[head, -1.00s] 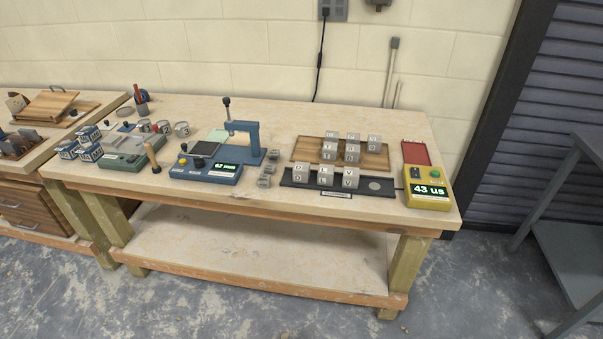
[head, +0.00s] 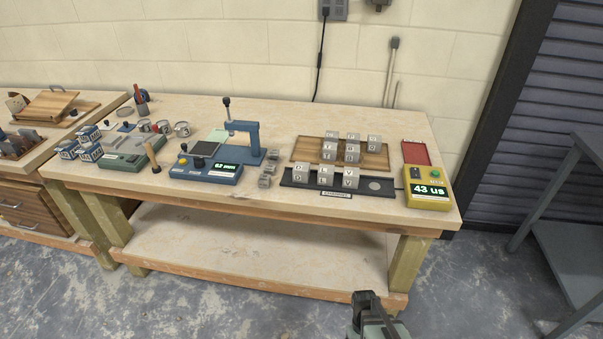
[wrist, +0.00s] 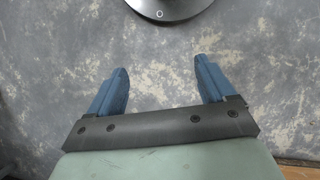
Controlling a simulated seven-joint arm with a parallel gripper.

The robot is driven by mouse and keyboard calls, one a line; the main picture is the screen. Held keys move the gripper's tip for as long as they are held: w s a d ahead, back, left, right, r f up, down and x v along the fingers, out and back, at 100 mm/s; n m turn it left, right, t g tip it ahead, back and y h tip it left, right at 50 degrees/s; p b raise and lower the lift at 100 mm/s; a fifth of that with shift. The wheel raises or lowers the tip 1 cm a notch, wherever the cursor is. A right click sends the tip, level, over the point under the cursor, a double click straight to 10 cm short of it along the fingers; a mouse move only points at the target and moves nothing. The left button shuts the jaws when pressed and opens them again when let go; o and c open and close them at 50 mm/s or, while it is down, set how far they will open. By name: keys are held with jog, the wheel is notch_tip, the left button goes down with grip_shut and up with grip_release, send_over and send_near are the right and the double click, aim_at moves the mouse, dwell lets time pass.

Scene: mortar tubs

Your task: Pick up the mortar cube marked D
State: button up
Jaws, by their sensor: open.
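The cube marked D (head: 301,174) is a small pale grey block with dark letters. It stands at the left end of a row of three cubes on a dark tray (head: 372,196) on the workbench. My gripper (head: 367,298) shows in the head view at the bottom, in front of the bench and well below and apart from the cubes. In the wrist view my gripper (wrist: 161,80) has its two blue fingers spread with nothing between them. The wrist view shows only the floor and a dark round base, no cube.
Behind the row, a wooden board (head: 376,160) holds several more lettered cubes. A yellow meter (head: 428,187) reading 43 us stands at the right. A blue press (head: 250,142) and small grey pieces stand left of the tray. The bench's front edge (head: 250,208) lies between my gripper and the cubes.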

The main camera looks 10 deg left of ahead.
jog(key=w+a+r+n+t, duration=0.3)
jog(key=w+a+r+n, duration=0.2)
jog(key=w+a+r, duration=1.15)
jog(key=w+a+r+n+t, duration=0.2)
jog(key=a+r+n, duration=0.1)
jog(key=a+r, duration=0.75)
jog(key=w+a+r+n+t, duration=0.1)
jog(key=w+a+r+n, duration=0.1)
jog(key=a+r, duration=0.8)
jog(key=shift+n, duration=0.9)
jog(key=w+d+r, duration=0.1)
jog(key=w+r, duration=0.1)
jog(key=r, duration=0.1)
jog(key=w+d+r, duration=0.2)
jog(key=w+r, duration=0.1)
jog(key=w+d+r, duration=0.1)
jog(key=w+r, duration=0.1)
jog(key=r, duration=0.1)
jog(key=shift+w+d, duration=0.35)
jog(key=shift+d, duration=0.05)
notch_tip(320, 180, up, 9)
jog(key=n+g+y, duration=0.1)
jog(key=n, duration=0.1)
send_over(301, 166)
notch_tip(301, 166, down, 13)
jog(key=shift+s+d+f, duration=0.1)
jog(key=shift+f, duration=0.05)
jog(key=c, duration=1.4)
